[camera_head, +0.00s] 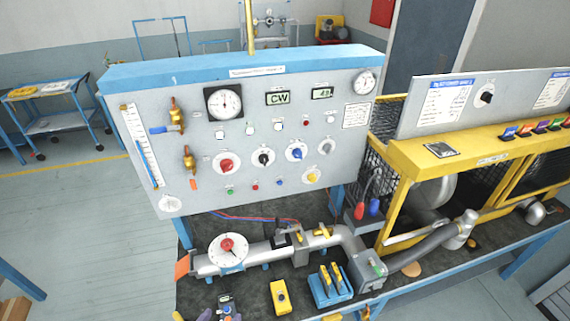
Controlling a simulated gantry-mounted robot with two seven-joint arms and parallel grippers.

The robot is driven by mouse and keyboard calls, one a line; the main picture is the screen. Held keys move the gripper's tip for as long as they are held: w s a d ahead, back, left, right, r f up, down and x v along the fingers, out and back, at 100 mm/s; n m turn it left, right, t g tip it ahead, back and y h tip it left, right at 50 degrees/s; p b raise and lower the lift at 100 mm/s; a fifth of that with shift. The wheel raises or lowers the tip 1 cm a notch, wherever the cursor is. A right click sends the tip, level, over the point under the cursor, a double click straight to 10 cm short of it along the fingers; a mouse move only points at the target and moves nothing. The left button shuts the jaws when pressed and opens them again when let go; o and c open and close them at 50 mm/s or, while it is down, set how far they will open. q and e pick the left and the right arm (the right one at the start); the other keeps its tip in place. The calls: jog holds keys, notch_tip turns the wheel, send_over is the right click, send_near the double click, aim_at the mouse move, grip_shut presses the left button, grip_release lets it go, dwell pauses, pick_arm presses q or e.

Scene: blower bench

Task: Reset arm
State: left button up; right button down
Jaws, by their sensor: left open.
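The task names no object, only my arm. The rest of the left arm is out of the picture. My right gripper is not in view.
The grey control panel (215,145) stands upright behind the pipe. A yellow handheld box (280,297) and a blue holder (325,291) with yellow items sit on the bench front. A yellow-framed blower cage (398,203) fills the right. A blue cart (60,124) stands on open floor.

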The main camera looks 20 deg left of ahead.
pick_arm(q)
jog(key=s+d+r+m+g+p, duration=0.1)
jog(key=s+d+r+m+g, duration=0.1)
jog(key=s+r+g, duration=0.2)
jog(key=s+d+r+m+g+p, duration=0.2)
jog(key=s+r+g, duration=0.2)
jog(key=s, duration=0.6)
jog(key=shift+s+d+g+h, duration=0.15)
jog(key=shift+d+g+h, duration=0.15)
jog(key=shift+r, duration=0.1)
dwell(0.7)
dwell(0.5)
